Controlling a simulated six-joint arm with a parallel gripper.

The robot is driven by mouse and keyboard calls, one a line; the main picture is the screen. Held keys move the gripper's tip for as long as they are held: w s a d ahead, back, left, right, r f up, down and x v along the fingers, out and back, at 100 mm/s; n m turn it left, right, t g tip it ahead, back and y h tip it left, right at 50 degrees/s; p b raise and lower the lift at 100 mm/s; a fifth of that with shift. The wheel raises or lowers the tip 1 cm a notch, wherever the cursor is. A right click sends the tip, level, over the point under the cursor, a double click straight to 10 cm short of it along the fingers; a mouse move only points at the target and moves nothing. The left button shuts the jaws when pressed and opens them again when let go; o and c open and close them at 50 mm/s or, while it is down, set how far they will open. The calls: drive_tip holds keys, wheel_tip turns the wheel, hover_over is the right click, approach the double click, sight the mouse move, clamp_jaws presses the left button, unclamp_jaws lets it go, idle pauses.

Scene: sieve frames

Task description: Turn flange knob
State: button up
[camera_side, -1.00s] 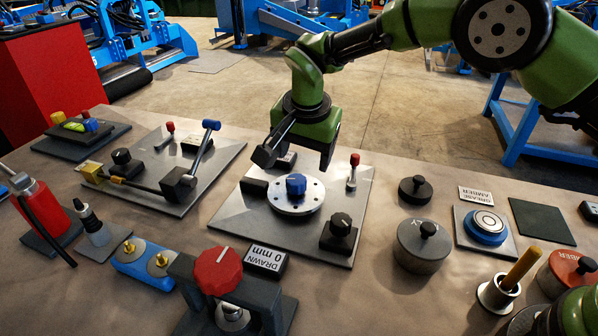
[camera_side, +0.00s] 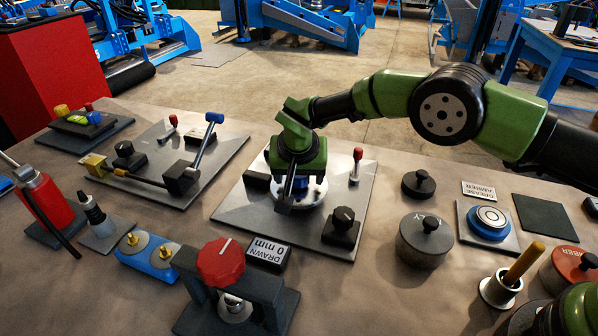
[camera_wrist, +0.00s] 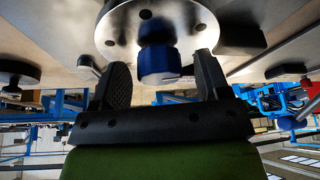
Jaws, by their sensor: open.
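The blue flange knob (camera_wrist: 158,62) stands on a round silver flange disc with bolt holes (camera_wrist: 117,27). In the wrist view it lies between my two open fingers, with a gap visible on each side. In the side view my gripper (camera_side: 291,196) is lowered over the disc (camera_side: 318,197), and the knob (camera_side: 300,182) is mostly hidden behind it. The disc sits on a grey metal plate (camera_side: 232,214). I cannot tell the exact height of my fingertips against the knob.
On the same plate, a black knob (camera_side: 342,222) stands front right, a red-tipped lever (camera_side: 356,163) back right, and a black block (camera_side: 257,181) left. A red-knobbed press (camera_side: 221,262) stands in front. Lidded pots (camera_side: 424,240) stand to the right.

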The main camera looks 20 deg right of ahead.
drive_tip(key=c, duration=0.9)
drive_tip(key=shift+n, duration=0.3)
drive_tip(key=n+y, duration=0.2)
drive_tip(key=n, duration=0.2)
drive_tip(key=shift+d+n, duration=0.15)
drive_tip(key=shift+n, duration=0.25)
drive_tip(key=n+y, duration=0.2)
drive_tip(key=n, duration=0.3)
drive_tip(key=shift+d, duration=0.1)
drive_tip(key=n+y, duration=0.1)
drive_tip(key=n, duration=0.1)
drive_tip(key=n+g, duration=0.1)
drive_tip(key=n, duration=0.2)
drive_tip(key=shift+w+n+y, duration=0.15)
drive_tip(key=shift+n+y, duration=0.15)
drive_tip(key=shift+y, duration=0.1)
drive_tip(key=n+g, duration=0.1)
drive_tip(key=n, duration=0.3)
drive_tip(key=shift+g+y, duration=0.3)
drive_tip(key=shift+g, duration=0.1)
drive_tip(key=shift+n, duration=0.4)
